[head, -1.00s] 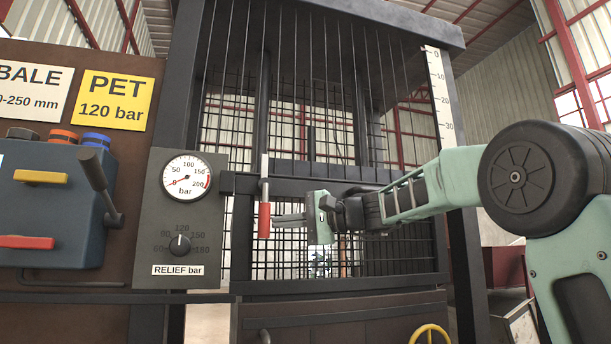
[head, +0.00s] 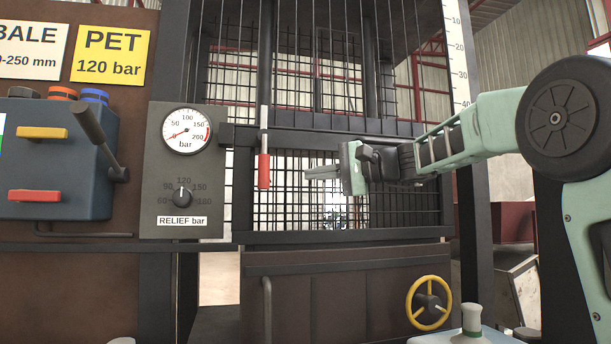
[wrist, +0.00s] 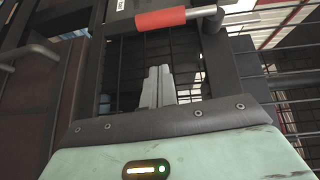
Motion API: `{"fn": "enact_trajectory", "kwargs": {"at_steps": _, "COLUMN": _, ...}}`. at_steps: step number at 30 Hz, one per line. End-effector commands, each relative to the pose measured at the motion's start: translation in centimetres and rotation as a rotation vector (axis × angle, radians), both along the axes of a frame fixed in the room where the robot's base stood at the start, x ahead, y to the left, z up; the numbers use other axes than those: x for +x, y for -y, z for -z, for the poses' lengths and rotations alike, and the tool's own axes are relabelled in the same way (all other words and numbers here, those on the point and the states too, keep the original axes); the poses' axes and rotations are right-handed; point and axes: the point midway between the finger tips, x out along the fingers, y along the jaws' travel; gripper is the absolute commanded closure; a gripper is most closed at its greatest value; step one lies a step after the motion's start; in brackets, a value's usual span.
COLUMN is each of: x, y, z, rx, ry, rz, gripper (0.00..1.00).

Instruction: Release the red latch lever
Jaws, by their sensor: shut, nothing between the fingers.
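The red latch lever (head: 264,171) hangs upright at the left edge of the mesh gate, its red grip at the lower end of a pale rod. In the wrist view the red grip (wrist: 162,19) lies across the top, beyond the fingertips. My gripper (head: 308,173) is to the right of the lever, pointing left at about the height of the grip. A clear gap separates the fingertips from the lever. The fingers (wrist: 158,74) are together and hold nothing.
The pressure gauge (head: 186,132) and relief dial (head: 182,197) sit on a panel left of the lever. A blue valve block (head: 55,165) with handles is farther left. A yellow handwheel (head: 430,301) is at the lower right. Dark frame bars surround the mesh.

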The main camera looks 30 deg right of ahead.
Motion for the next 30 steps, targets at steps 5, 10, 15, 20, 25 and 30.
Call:
{"fn": "enact_trajectory", "kwargs": {"at_steps": 5, "x": -2.1, "y": 2.1, "z": -0.1, "rx": 0.000, "ry": 0.000, "rz": 0.003, "gripper": 1.00}}
{"fn": "enact_trajectory", "kwargs": {"at_steps": 10, "x": -3.7, "y": 3.7, "z": 0.0, "rx": 0.001, "ry": -0.001, "rz": 0.002, "gripper": 1.00}}
{"fn": "enact_trajectory", "kwargs": {"at_steps": 15, "x": -4.4, "y": 4.3, "z": 0.0, "rx": 0.000, "ry": 0.000, "rz": -0.001, "gripper": 1.00}}
{"fn": "enact_trajectory", "kwargs": {"at_steps": 20, "x": -4.4, "y": 4.3, "z": 0.0, "rx": 0.000, "ry": 0.000, "rz": -0.001, "gripper": 1.00}}
{"fn": "enact_trajectory", "kwargs": {"at_steps": 25, "x": -4.4, "y": 4.3, "z": 0.0, "rx": 0.000, "ry": 0.000, "rz": -0.001, "gripper": 1.00}}
{"fn": "enact_trajectory", "kwargs": {"at_steps": 30, "x": -4.4, "y": 4.3, "z": 0.0, "rx": 0.000, "ry": 0.000, "rz": -0.001, "gripper": 1.00}}
